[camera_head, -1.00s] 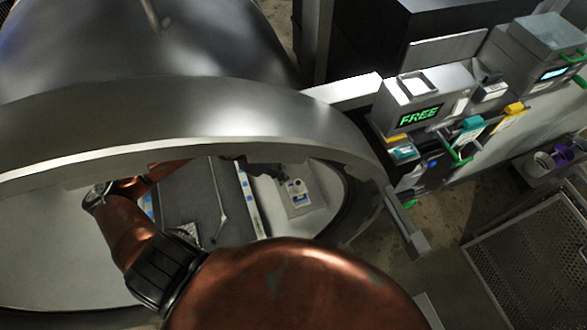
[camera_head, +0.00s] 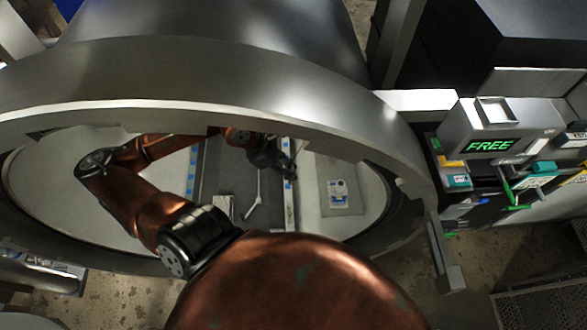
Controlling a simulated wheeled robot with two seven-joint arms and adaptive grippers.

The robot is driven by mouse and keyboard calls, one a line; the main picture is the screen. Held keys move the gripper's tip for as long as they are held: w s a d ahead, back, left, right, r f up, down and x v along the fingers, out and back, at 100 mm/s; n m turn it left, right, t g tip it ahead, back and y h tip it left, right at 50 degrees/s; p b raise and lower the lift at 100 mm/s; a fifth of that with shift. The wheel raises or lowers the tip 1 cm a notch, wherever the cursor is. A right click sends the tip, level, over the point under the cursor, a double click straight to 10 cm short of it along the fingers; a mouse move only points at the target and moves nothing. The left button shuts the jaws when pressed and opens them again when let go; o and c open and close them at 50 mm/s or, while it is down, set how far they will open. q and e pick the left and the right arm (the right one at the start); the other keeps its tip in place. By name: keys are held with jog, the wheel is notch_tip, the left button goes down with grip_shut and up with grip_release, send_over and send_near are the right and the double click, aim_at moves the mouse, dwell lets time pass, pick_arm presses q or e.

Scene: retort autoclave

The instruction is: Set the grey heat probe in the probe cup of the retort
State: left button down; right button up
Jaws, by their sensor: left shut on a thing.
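My left gripper (camera_head: 286,172) is inside the open mouth of the retort (camera_head: 240,112), reached by my copper-coloured arm. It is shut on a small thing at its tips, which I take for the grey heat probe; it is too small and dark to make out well. I cannot tell which part is the probe cup. My right gripper is not in view.
The thick metal rim of the retort surrounds my arm. A pale thin rod (camera_head: 257,192) and a small light block (camera_head: 223,207) are on the bed. Outside to the right stands a unit with a green FREE display (camera_head: 490,145) and coloured items.

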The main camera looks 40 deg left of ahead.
pick_arm(q)
jog(key=shift+r, duration=0.15)
jog(key=shift+r+p, duration=2.55)
jog(key=shift+r, duration=0.9)
jog(key=shift+f, duration=0.1)
